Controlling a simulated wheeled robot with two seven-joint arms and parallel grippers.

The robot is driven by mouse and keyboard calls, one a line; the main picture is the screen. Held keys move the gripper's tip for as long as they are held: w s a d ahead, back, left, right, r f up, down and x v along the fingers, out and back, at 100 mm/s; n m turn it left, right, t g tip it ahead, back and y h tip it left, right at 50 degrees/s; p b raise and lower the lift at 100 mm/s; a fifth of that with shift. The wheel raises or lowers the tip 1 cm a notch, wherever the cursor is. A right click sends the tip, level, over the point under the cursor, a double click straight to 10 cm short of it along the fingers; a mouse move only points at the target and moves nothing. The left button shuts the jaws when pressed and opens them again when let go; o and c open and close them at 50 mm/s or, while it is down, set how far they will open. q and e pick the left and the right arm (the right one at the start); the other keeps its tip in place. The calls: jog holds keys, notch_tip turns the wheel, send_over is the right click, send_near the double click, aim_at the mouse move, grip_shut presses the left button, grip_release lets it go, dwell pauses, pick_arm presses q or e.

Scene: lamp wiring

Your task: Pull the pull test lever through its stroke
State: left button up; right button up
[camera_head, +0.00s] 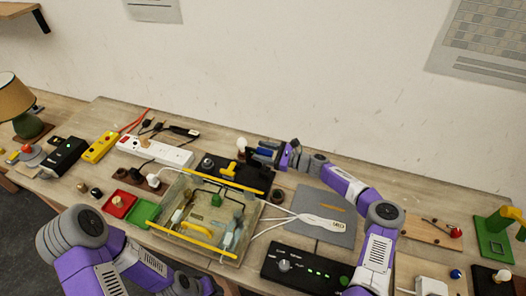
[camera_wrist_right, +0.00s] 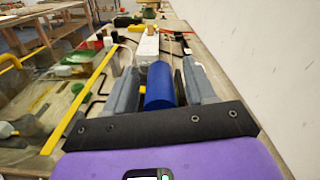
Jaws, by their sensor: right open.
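The pull test lever's blue handle (camera_wrist_right: 159,88) shows in the right wrist view as a thick upright-looking cylinder. It lies between the two grey fingers of my right gripper (camera_wrist_right: 163,92), which are apart, with a dark gap visible on the handle's right. In the head view my right gripper (camera_head: 264,153) is at the back of the table, above the black test unit (camera_head: 236,174); the fingers partly hide the handle there. My left arm comes in at the lower left of the head view, but its gripper does not show.
A clear bin with yellow rims (camera_head: 196,246) stands in front of the black unit. A light bulb (camera_head: 241,144) stands just left of my right gripper. A white power strip (camera_head: 155,151) lies farther left. A grey mat (camera_head: 318,205) with a white cable block lies to the right.

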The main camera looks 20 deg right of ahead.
jog(key=shift+c, duration=0.3)
grip_shut()
